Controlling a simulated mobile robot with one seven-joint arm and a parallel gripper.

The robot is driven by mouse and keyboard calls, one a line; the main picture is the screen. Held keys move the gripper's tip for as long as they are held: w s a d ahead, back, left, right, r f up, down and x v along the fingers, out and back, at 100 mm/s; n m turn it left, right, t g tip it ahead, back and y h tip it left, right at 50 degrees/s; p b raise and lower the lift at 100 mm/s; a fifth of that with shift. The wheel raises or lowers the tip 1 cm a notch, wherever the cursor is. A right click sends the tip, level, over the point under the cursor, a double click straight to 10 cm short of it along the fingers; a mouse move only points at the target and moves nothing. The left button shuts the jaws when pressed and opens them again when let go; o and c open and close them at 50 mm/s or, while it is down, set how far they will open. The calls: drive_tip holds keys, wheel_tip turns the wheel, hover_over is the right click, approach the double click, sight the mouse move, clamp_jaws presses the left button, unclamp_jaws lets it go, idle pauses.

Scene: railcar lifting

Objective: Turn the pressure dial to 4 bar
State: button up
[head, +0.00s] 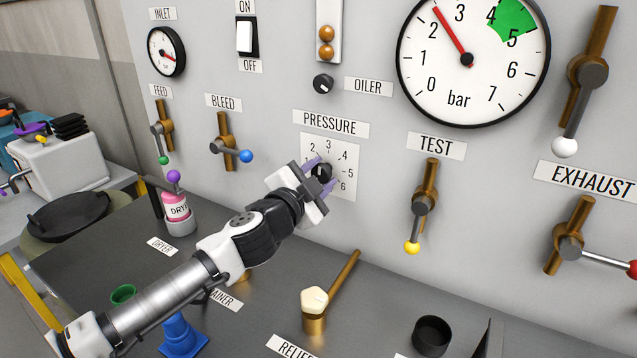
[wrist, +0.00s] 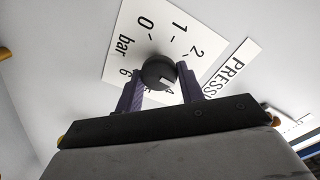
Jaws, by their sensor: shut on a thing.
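The black pressure dial knob (head: 322,173) sits on a white scale plate (head: 346,153) under the PRESSURE label (head: 331,123). My gripper (head: 324,174) reaches it from the lower left, its purple fingers shut on the knob from both sides. In the wrist view the knob (wrist: 157,70) lies between the fingertips. Its pale mark is turned towards the lower right, near the partly hidden 4; its exact reading cannot be told. The fingers cover part of the scale. The large bar gauge (head: 488,85) has its red needle between 2 and 3. Its green sector spans about 4 to 5.
The BLEED lever (head: 227,145) is left of the dial and the TEST lever (head: 422,205) right of it. The oiler knob (head: 323,83) is above. A brass relief handle (head: 340,280) rises from the bench below, near a black cup (head: 432,335).

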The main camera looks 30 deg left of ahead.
drive_tip(key=m+b, duration=0.2)
drive_tip(key=m, duration=0.2)
drive_tip(key=shift+f+m, duration=0.1)
drive_tip(key=shift+m, duration=0.2)
drive_tip(key=shift+m+b, duration=0.55)
drive_tip(key=shift+m, duration=1.05)
drive_tip(key=o, duration=1)
drive_tip(key=shift+s+d+f, duration=0.1)
